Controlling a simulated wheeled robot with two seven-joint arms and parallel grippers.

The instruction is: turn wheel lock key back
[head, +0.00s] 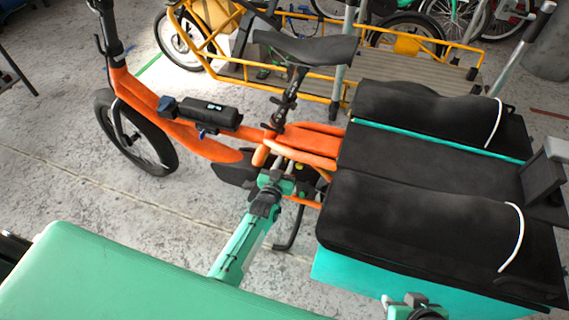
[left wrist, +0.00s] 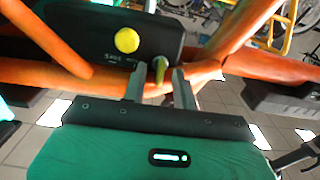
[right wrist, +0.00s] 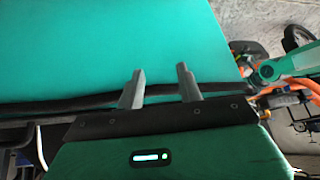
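A small key (left wrist: 160,70) with a yellow-green lower part stands out from a black housing (left wrist: 95,35) on the orange bike frame. A round yellow knob (left wrist: 127,40) sits left of the key; it also shows in the head view (head: 299,167). My left gripper (left wrist: 158,82) is open, with one fingertip on each side of the key and visible gaps; I cannot tell whether the tips reach around it. In the head view my left gripper (head: 277,182) is at the frame below the seat. My right gripper (right wrist: 160,80) is open and empty by the turquoise cargo box (right wrist: 90,45).
The orange cargo bike (head: 215,150) stands on a grey floor. Its black cargo cover (head: 425,215) lies right of my left arm. A black kickstand (head: 292,228) is below the frame. A yellow-railed cargo bike (head: 400,62) stands behind. Orange tubes closely surround the housing.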

